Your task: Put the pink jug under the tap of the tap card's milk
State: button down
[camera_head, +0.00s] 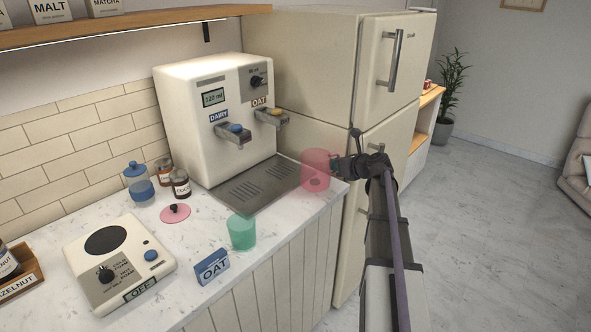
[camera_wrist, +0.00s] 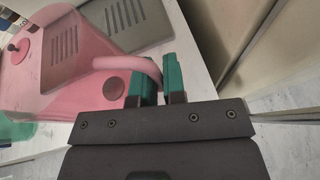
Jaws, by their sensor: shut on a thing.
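The translucent pink jug (camera_head: 315,170) is at the right end of the counter, beside the drip tray (camera_head: 257,187). My gripper (camera_head: 341,167) is shut on its handle; the handle (camera_wrist: 128,64) shows between the green fingertips (camera_wrist: 159,82) in the wrist view. Whether the jug touches the counter I cannot tell. The white dispenser (camera_head: 205,105) has two taps: one labelled DAIRY (camera_head: 233,134) at left, one labelled OAT (camera_head: 272,117) at right. The blue tap card (camera_head: 212,267) at the counter's front reads OAT. No vessel stands under either tap.
A green translucent jug (camera_head: 242,232) stands in front of the drip tray. A fridge (camera_head: 335,75) stands behind at right.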

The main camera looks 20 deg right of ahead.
jog(key=shift+w+a+r, duration=0.1)
jog(key=shift+w+a, duration=0.05)
jog(key=w+a, duration=0.1)
jog(key=w, duration=0.4)
jog(key=w+a, duration=0.2)
jog(key=w, duration=0.4)
jog(key=w+a, duration=0.1)
jog(key=w, duration=0.4)
jog(key=shift+w+a, duration=0.15)
jog(key=shift+a, duration=0.2)
jog(key=f+b, duration=0.4)
jog(key=shift+w+a, duration=0.1)
jog(key=shift+w, duration=0.25)
jog(key=shift+r, duration=0.25)
jog(key=shift+f, duration=0.25)
jog(key=c, duration=1.2)
grip_release()
jog(key=shift+r, duration=0.1)
